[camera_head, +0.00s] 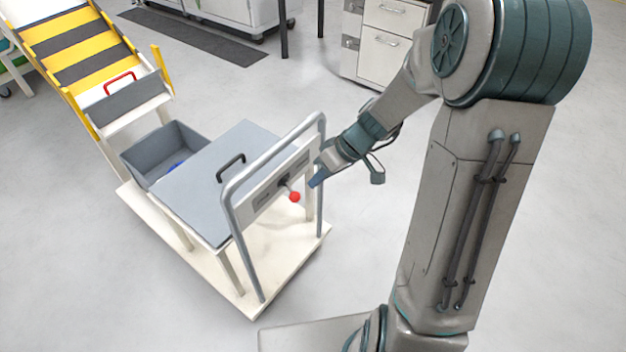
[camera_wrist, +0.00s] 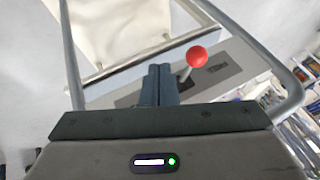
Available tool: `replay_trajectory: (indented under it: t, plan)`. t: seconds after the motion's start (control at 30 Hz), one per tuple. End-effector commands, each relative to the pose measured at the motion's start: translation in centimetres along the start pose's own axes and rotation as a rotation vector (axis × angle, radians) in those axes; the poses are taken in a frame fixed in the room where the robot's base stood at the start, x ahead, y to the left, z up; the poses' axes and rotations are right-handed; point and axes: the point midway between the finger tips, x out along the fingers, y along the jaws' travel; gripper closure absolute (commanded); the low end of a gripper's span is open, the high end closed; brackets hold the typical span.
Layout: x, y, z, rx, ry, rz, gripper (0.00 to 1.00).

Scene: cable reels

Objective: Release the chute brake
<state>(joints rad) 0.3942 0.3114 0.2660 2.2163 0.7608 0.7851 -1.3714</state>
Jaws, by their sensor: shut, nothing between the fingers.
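The brake lever is a short metal rod with a red ball knob (camera_head: 295,197) on the pale panel (camera_head: 262,194) of a grey tube frame. The knob also shows in the wrist view (camera_wrist: 196,57), just right of my fingertips. My gripper (camera_head: 317,181) is shut and empty, a little to the right of and above the knob in the head view. In the wrist view its two fingers (camera_wrist: 160,84) are together in front of the panel, apart from the knob. The yellow and black striped chute (camera_head: 78,45) slopes down at the upper left.
A grey lid with a black handle (camera_head: 231,166) lies behind the frame. A grey bin (camera_head: 165,150) with something blue inside sits at the chute's foot, near a red handle (camera_head: 120,80). A white drawer cabinet (camera_head: 385,45) stands at the back. The floor on the left is clear.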

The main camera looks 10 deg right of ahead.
Motion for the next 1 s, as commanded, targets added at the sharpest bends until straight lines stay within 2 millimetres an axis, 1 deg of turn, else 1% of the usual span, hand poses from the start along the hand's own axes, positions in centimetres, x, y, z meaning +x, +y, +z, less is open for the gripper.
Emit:
replay_trajectory:
  t: [0.37, 0.73, 0.87, 1.0]
  plan:
    - [0.4, 0.5, -1.4, -0.009, -0.003, -0.004, 1.00]
    - [0.3, 0.7, -1.4, -0.009, -0.004, -0.004, 1.00]
    - [-0.5, 1.5, -1.0, -0.009, -0.004, -0.002, 1.00]
    - [-2.3, 3.0, -0.3, -0.014, -0.006, -0.005, 1.00]
